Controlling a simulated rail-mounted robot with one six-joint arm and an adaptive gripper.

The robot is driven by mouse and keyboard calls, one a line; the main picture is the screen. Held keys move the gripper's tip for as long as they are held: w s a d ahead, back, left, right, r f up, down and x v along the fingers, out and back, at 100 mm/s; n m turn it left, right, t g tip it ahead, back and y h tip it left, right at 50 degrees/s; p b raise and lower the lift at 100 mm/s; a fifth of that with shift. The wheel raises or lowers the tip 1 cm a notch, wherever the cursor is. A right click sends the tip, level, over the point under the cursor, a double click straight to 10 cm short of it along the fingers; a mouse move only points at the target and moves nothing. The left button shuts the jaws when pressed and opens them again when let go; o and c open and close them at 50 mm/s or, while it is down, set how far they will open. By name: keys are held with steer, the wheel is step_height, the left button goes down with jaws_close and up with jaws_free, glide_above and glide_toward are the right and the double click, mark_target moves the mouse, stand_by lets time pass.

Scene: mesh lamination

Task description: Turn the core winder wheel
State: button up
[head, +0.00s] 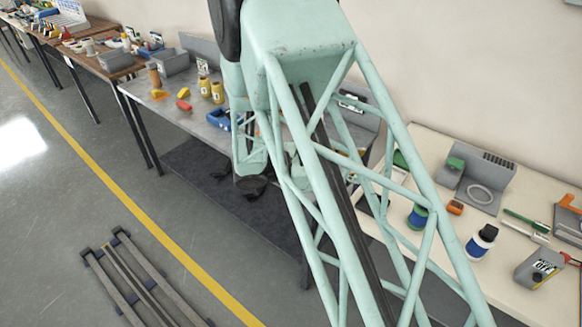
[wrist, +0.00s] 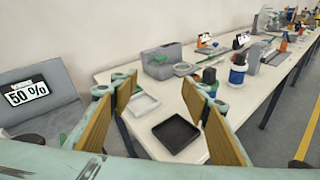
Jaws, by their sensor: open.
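My gripper (wrist: 158,92) shows in the wrist view with its two tan-padded fingers spread wide and nothing between them. It points over a pale table with a white tray (wrist: 144,104) and a black tray (wrist: 175,133). I cannot clearly make out a core winder wheel. A grey L-shaped unit with a pale ring (head: 480,193) on its base stands on the pale table at right in the head view. A similar grey unit (wrist: 161,62) stands on the table beyond the fingers, apart from them. In the head view my green lattice arm hides much of the middle.
Bottles and small tools lie around, with a blue-and-white bottle (head: 480,243) and a grey box (head: 539,268) at right. A grey bench (head: 178,113) holds yellow bottles and a blue tray. Floor rails (head: 140,282) lie at lower left. Open floor lies beside the yellow line.

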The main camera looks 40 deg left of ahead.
steer(key=s+a+f+n+t+y, duration=0.2)
steer(key=s+a+f+n+y, duration=0.2)
steer(key=s+a+f, duration=0.3)
steer(key=s+a+f+n+t+y, duration=0.3)
steer(key=s+a+f+n+y, duration=0.2)
steer(key=a, duration=1.3)
step_height(320, 180, down, 3)
steer(key=s, duration=0.2)
steer(key=shift+s+a, duration=0.2)
steer(key=shift+s, duration=0.15)
steer(key=shift+w, duration=0.2)
steer(key=shift+w+a+b, duration=0.1)
steer(key=shift+w+b, duration=0.4)
steer(key=shift+w, duration=6.25)
steer(key=shift+c, duration=0.7)
steer(key=c, duration=0.7)
